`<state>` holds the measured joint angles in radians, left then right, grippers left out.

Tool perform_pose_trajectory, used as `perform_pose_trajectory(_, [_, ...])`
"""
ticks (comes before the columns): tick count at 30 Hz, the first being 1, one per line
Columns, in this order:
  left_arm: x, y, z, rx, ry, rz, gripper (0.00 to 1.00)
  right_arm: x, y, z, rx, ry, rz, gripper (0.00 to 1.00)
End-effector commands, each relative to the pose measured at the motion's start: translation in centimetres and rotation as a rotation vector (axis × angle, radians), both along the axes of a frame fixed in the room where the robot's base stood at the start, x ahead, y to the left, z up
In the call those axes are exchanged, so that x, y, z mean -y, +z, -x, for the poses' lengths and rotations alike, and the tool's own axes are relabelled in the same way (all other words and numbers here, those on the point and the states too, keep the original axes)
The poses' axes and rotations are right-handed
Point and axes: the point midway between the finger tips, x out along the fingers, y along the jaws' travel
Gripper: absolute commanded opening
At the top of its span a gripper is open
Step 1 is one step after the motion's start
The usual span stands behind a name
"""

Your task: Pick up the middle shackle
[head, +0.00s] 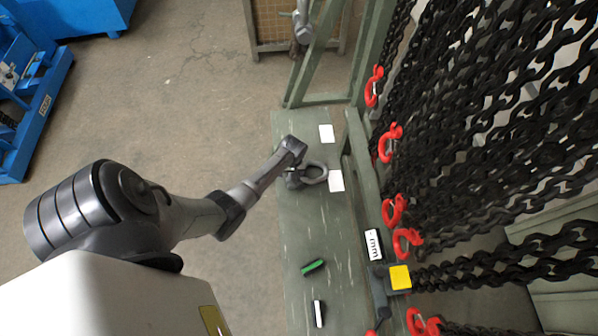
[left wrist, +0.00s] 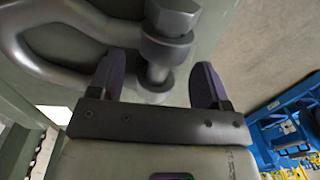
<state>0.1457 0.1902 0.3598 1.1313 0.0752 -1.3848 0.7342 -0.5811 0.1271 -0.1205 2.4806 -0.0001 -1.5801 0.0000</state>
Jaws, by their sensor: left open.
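The grey metal shackle (head: 316,173) lies on the green bench beam (head: 300,220) beside a white label. In the left wrist view, its curved bow (left wrist: 45,55) is at the left and its bolt (left wrist: 168,45) stands in the middle. My left gripper (head: 292,168) is over the bolt end of the shackle. In the left wrist view the gripper (left wrist: 158,80) is open, with one dark finger on each side of the bolt. I cannot tell whether either finger touches it. The right gripper is not in view.
Black chains (head: 480,130) with red hooks (head: 390,143) hang along the right. White labels (head: 326,133) lie on the beam. A yellow tag (head: 400,277) is at lower right. Open floor (head: 190,90) lies left.

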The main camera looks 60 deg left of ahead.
Motion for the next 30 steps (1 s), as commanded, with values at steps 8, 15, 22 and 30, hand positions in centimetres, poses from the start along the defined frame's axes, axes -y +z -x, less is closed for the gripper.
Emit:
perform_pose_trajectory(8, [-0.06,-0.69,0.03,0.001,0.000,0.000,0.71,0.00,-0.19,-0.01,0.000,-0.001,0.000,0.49])
perform_pose_trajectory(15, [-0.05,-0.67,0.02,0.001,0.000,0.000,0.57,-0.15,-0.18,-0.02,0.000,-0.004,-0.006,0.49])
perform_pose_trajectory(22, [-0.05,-0.66,0.02,0.001,0.000,0.000,0.35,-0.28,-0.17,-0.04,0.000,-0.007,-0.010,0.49])
perform_pose_trajectory(30, [-0.05,-0.66,0.03,0.001,0.000,0.000,0.09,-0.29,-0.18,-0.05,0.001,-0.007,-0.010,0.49])
